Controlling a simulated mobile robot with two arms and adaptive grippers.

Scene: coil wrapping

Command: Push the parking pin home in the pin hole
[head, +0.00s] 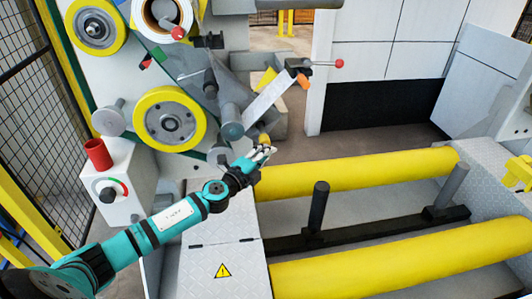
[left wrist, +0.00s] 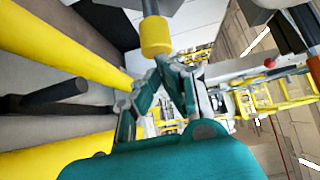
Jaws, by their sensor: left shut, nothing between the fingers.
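A small yellow knob on a grey rod, which looks like the parking pin (head: 264,139), shows at the wrapping machine, just above my left gripper (head: 262,155). In the left wrist view, the yellow knob of the parking pin (left wrist: 156,37) is close to the fingertips of my left gripper (left wrist: 163,68). My left gripper is shut with nothing between its fingers. I cannot tell whether the fingertips touch the knob. The pin hole cannot be made out. My right gripper is not in view.
Two yellow rollers (head: 360,176) lie at the right, with a dark post (head: 318,205) between them. A control box with a red button (head: 97,154) stands at the left. A red-knobbed lever (head: 338,63) sticks out above the gripper. A white strip (head: 270,92) hangs nearby.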

